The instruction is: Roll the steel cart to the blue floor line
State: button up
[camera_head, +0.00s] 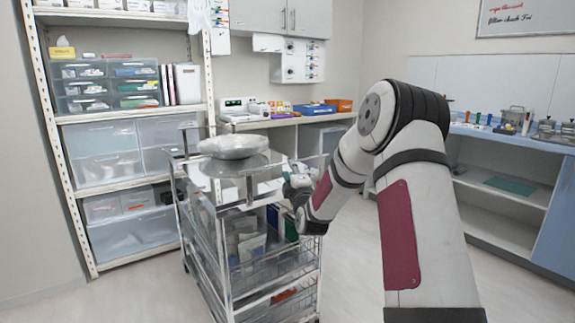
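The steel cart (222,290) stands in the middle of the head view, on the pale floor. It has a metal frame, a top shelf and wire baskets below holding packets, folders and an orange-red item. My arm comes in from the right and bends down to the cart's right side. My gripper (291,190) is at the cart's upper right edge, small and partly hidden. I cannot tell whether its fingers are around the cart's rail or only beside it. No blue floor line shows in this view.
A white shelf rack (62,165) with bins stands close behind the cart at left. A counter (245,124) with small equipment runs along the back wall. A blue-edged counter (515,139) stands at right. Open floor (120,300) shows at front left.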

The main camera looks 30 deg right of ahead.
jog(key=x, duration=0.5)
jog(key=shift+w+d+r, duration=0.1)
jog(key=shift+w+r, duration=0.05)
jog(key=shift+w, duration=0.15)
grip_shut()
jog(key=shift+b, duration=0.3)
